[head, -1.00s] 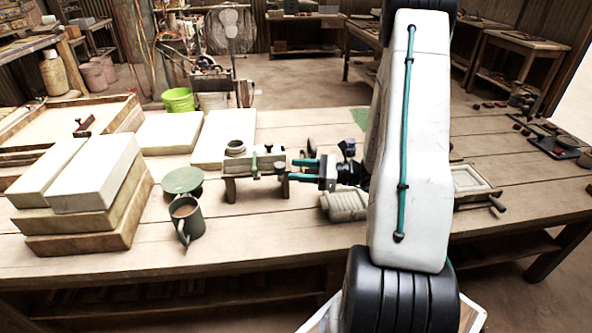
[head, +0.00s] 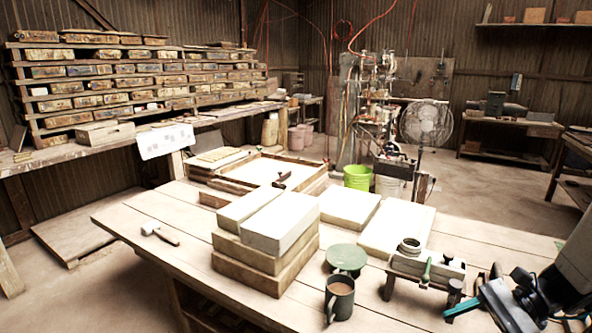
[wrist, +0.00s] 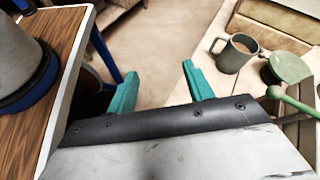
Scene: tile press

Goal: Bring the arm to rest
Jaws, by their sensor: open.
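My gripper (head: 465,305) is at the lower right of the head view, partly cut off by the picture's edge with my arm. In the wrist view its two teal fingers (wrist: 158,82) stand wide apart with nothing between them, over the floor by the workbench edge. The workbench (head: 185,270) carries a dark green mug (head: 340,300) with brown liquid and a round green disc (head: 346,257). The mug (wrist: 237,52) and disc (wrist: 288,67) also show to the right of the fingers in the wrist view, apart from them.
A small wooden stand (head: 415,275) with a ring-shaped piece (head: 409,246) on it is close to my gripper. Stacked blocks (head: 268,240) stand left of the mug. A hammer (head: 160,232) lies on the bench's left part, where much wood is clear.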

